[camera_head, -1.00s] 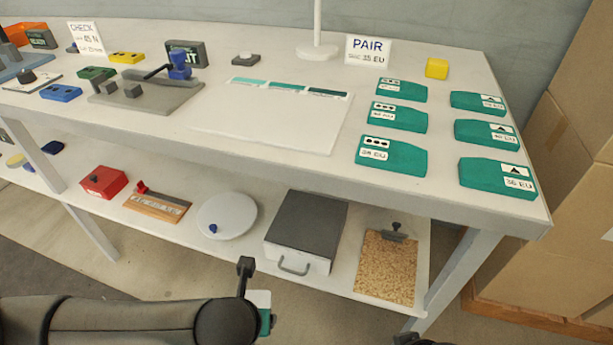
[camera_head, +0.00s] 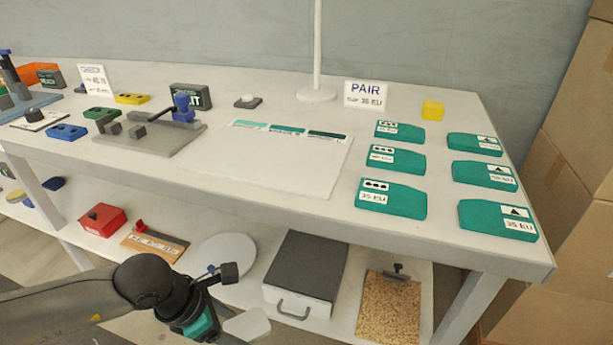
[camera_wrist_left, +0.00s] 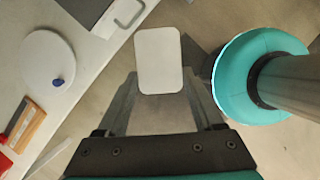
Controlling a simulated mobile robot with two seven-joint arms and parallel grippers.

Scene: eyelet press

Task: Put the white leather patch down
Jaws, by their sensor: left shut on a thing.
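The white leather patch (camera_head: 247,324) is a small flat rounded rectangle, held in front of the table's lower shelf. My left gripper (camera_head: 232,295) is shut on the patch. In the left wrist view the patch (camera_wrist_left: 159,60) shows between the fingertips of my left gripper (camera_wrist_left: 160,88), pale and plain, over the floor beside the shelf edge. Nothing is seen under the patch there but floor. My right gripper is not in the head view now.
The tabletop holds a white mat (camera_head: 260,165) with teal swatches, several teal blocks (camera_head: 392,197) at right, and a grey press fixture (camera_head: 150,138). The lower shelf holds a round white disc (camera_head: 228,252), a grey-lidded box (camera_head: 306,272) and a cork clipboard (camera_head: 389,310).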

